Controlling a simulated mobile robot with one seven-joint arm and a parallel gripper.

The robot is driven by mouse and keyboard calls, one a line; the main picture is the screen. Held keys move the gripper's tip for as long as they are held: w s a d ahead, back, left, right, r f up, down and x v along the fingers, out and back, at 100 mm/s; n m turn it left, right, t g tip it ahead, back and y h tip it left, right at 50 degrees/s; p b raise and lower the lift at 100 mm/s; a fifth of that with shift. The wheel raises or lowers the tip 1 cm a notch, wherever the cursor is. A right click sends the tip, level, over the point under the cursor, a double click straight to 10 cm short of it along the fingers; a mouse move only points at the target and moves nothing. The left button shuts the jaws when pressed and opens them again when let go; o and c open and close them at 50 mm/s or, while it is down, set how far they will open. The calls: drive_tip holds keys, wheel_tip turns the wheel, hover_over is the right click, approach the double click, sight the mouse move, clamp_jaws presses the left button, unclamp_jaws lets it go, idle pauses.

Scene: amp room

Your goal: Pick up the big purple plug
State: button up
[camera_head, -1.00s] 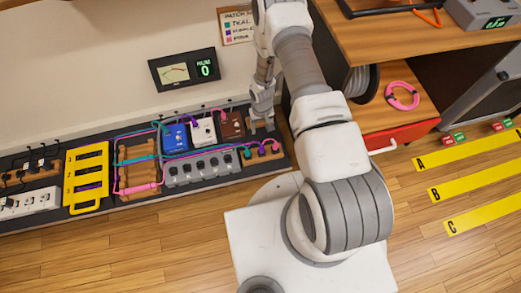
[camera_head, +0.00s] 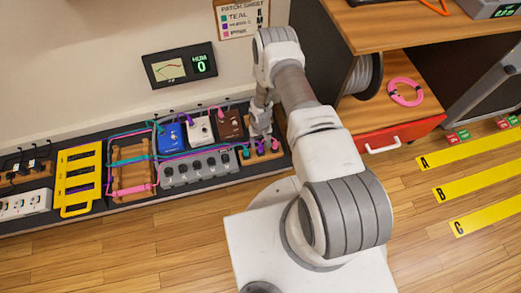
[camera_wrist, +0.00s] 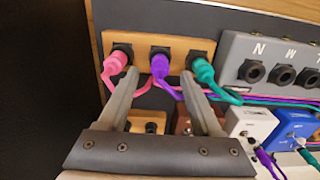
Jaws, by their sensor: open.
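The big purple plug (camera_wrist: 160,66) sits in the middle socket of a wooden block (camera_wrist: 195,47), between a pink plug (camera_wrist: 115,64) and a teal plug (camera_wrist: 203,71). Its purple cable runs down and right. My gripper (camera_wrist: 160,76) is open, with one finger on each side of the purple plug in the wrist view. I cannot tell whether the fingers touch it or how deep they reach. In the head view my gripper (camera_head: 262,136) is over the wooden block at the right end of the board, partly hiding the plugs.
A grey box with sockets (camera_wrist: 275,68) stands beside the block. White (camera_wrist: 250,122) and blue (camera_wrist: 292,125) pedals with smaller plugs are close by. Teal, pink and purple cables cross the board. A red drawer (camera_head: 398,133) and wooden shelf are right of the arm.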

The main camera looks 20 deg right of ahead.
sight(261, 146)
wheel_tip(261, 146, down, 3)
drive_tip(key=shift+f+b, duration=0.2)
drive_tip(key=shift+b, duration=0.3)
drive_tip(key=shift+r, duration=0.1)
clamp_jaws()
